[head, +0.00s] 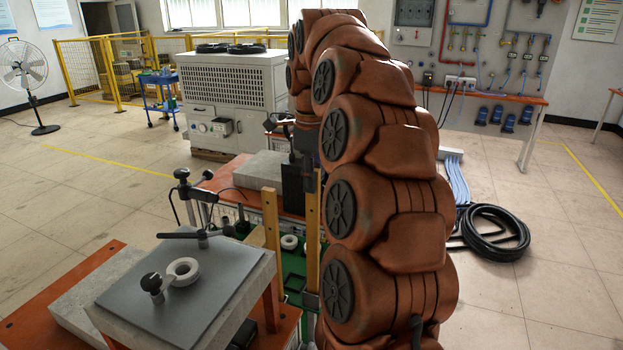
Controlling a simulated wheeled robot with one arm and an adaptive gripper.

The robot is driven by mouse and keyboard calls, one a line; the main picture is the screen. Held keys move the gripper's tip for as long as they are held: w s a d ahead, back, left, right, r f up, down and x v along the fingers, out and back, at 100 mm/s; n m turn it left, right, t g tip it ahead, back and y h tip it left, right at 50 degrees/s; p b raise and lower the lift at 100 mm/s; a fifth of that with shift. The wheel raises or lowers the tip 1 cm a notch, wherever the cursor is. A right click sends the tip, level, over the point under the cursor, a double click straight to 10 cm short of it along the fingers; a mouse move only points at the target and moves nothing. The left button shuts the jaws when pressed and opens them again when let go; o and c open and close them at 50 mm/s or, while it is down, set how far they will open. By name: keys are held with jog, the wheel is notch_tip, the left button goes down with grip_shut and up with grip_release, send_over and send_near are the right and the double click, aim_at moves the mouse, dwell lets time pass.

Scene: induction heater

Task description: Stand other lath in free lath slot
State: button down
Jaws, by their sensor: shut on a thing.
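Two upright wooden laths show near the middle of the head view. The left lath (271,228) stands in front of the orange bench, with nothing gripping its visible part. The right lath (313,232) stands close to my arm, its lower end at a dark holder (310,298) on the green base. Whether it is fully seated there I cannot tell. My gripper (312,185) points down at the top of the right lath and is shut on it. My arm partly hides the fingers and the area right of this lath. The slots are hard to see.
A grey plate (190,290) with clamps and a white ring (185,271) stands at the front left. An orange bench (232,185) carries a grey slab (262,170) behind the laths. A white ring (289,242) lies between the laths. Black hose coils (495,232) lie on the floor at right.

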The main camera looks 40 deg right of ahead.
jog(key=shift+f+b, duration=1.15)
jog(key=shift+f, duration=0.15)
jog(key=c, duration=1.1)
grip_release()
jog(key=shift+o, duration=0.2)
